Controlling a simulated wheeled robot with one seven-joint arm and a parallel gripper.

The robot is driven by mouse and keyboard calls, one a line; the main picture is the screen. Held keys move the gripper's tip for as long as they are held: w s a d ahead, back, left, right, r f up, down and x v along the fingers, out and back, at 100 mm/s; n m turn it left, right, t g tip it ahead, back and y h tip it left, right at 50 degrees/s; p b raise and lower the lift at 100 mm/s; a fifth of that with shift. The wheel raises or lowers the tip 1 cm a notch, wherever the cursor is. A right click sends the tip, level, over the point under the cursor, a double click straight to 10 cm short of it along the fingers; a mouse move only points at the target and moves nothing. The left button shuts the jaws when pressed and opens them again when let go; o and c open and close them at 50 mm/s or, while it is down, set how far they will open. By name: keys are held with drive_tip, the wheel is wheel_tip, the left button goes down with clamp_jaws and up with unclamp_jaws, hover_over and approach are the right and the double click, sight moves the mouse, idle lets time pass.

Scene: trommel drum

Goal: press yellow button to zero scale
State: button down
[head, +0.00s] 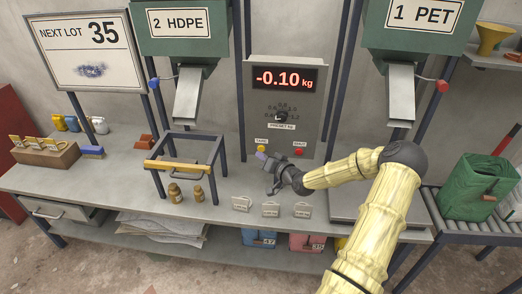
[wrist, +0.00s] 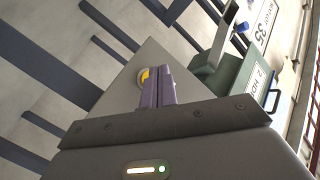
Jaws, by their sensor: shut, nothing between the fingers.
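The scale panel (head: 283,105) stands at the back of the bench, its red display (head: 285,79) reading -0.10 kg. The yellow button (head: 261,149) is at the panel's lower left, under a small label. My gripper (head: 262,157) is shut and empty, its fingertips just below and very close to the yellow button. In the wrist view my shut fingers (wrist: 161,88) overlap the yellow button (wrist: 145,76), which shows in its pale ring just beside the tips. I cannot tell whether they touch.
A frame stand (head: 187,165), two small brown weights (head: 186,194) and several tags (head: 271,209) are on the bench. A green bag (head: 468,187) stands at right.

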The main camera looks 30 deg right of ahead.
drive_tip(key=shift+w, duration=0.1)
drive_tip(key=shift+w+d, duration=0.25)
drive_tip(key=shift+w+d, duration=0.2)
drive_tip(key=shift+w, duration=0.15)
idle(1.0)
idle(0.4)
drive_tip(key=shift+s+a, duration=0.45)
drive_tip(key=shift+s, duration=0.25)
drive_tip(key=shift+s+a, duration=0.7)
drive_tip(key=shift+s, duration=0.35)
drive_tip(key=shift+s+a, duration=0.7)
drive_tip(key=shift+s, duration=0.35)
drive_tip(key=shift+p, duration=0.3)
